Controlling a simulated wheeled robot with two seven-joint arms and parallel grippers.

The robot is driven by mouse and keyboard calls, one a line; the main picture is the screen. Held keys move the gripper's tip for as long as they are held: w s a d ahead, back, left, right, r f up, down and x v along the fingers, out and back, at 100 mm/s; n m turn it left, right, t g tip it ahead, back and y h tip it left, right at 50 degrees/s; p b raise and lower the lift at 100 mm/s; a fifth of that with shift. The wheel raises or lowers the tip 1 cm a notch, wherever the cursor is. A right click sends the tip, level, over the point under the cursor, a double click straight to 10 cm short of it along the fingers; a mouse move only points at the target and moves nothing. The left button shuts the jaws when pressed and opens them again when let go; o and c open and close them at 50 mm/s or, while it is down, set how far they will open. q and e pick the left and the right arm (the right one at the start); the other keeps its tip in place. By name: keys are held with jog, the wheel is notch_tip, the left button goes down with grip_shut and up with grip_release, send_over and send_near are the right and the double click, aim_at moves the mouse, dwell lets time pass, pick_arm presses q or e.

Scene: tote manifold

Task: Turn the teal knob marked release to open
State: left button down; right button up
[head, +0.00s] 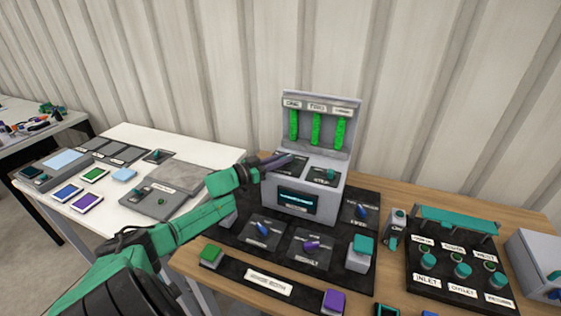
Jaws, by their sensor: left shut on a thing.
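A grey upright unit (306,200) stands on the wooden table. Its top holds two dark plates. A teal knob (330,174) stands on the right plate. My left gripper (284,161) reaches in from the left over the left plate (291,170). Its fingers are shut on a knob there, which they mostly hide, so I cannot tell its colour. The small labels on the plates are too small to read, so I cannot tell which knob is marked release. My right gripper is not in view.
The unit's back panel has three green columns (316,129). A dark mat in front holds blue (263,229) and purple (311,245) knobs. A panel with several teal knobs (428,261) sits at right. A white table (130,135) stands at left.

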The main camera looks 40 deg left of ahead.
pick_arm(q)
jog(key=c, duration=0.9)
grip_release()
jog(key=shift+o, duration=0.4)
jog(key=shift+w+f, duration=0.15)
jog(key=shift+w, duration=0.2)
jog(key=shift+s, duration=0.1)
jog(key=p+v, duration=0.1)
jog(key=v, duration=1.3)
jog(key=shift+s, duration=0.2)
